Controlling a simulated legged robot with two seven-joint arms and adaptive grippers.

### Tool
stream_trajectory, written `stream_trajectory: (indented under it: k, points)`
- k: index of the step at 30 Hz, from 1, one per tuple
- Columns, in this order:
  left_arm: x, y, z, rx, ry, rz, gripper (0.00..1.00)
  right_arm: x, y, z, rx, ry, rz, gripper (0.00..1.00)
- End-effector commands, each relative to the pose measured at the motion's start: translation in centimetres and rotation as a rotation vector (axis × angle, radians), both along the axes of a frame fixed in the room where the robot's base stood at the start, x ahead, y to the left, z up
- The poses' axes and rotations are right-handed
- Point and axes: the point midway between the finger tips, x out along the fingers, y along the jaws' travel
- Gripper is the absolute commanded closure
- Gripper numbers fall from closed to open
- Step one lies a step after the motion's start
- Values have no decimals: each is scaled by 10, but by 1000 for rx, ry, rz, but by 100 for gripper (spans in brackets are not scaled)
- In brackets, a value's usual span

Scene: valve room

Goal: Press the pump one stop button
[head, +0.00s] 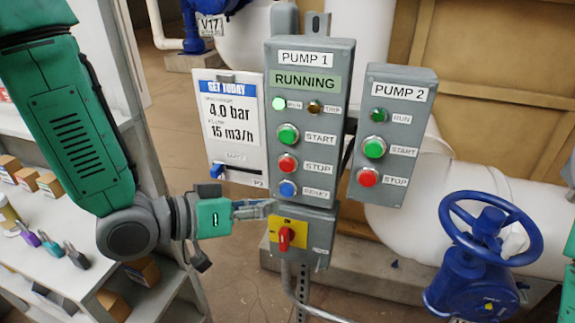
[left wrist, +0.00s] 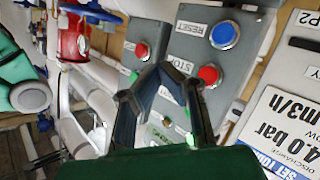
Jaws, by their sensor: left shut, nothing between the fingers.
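The pump one box (head: 336,120) is grey, with a RUNNING sign and a lit green RUN lamp (head: 279,103). Its red stop button (head: 287,163) sits below the green start button (head: 288,135) and above the blue reset button (head: 288,188). In the left wrist view the red stop button (left wrist: 210,75) shows beside the STOP label, just right of the fingers. My left gripper (head: 268,208) is shut and empty, its tips near the box's lower part, below and left of reset. In the left wrist view its fingers (left wrist: 158,80) show too. My right gripper is out of view.
The pump two box (head: 398,90) with its own red stop button (head: 367,177) stands to the right. A red-handled yellow switch (head: 285,236) is below reset. A blue handwheel (head: 490,225) is lower right. A white shelf (head: 40,240) is at left.

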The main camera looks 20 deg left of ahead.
Motion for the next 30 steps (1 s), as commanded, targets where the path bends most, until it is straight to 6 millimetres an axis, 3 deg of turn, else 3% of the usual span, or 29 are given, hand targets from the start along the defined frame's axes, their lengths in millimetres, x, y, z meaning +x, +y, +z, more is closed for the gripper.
stream_trajectory:
  k: [18, 30]
  points:
    - [74, -1, 1, -2, -1, 1, 100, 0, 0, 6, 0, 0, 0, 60]
    - [86, -1, 0, -1, 0, 2, 100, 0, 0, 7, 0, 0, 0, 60]
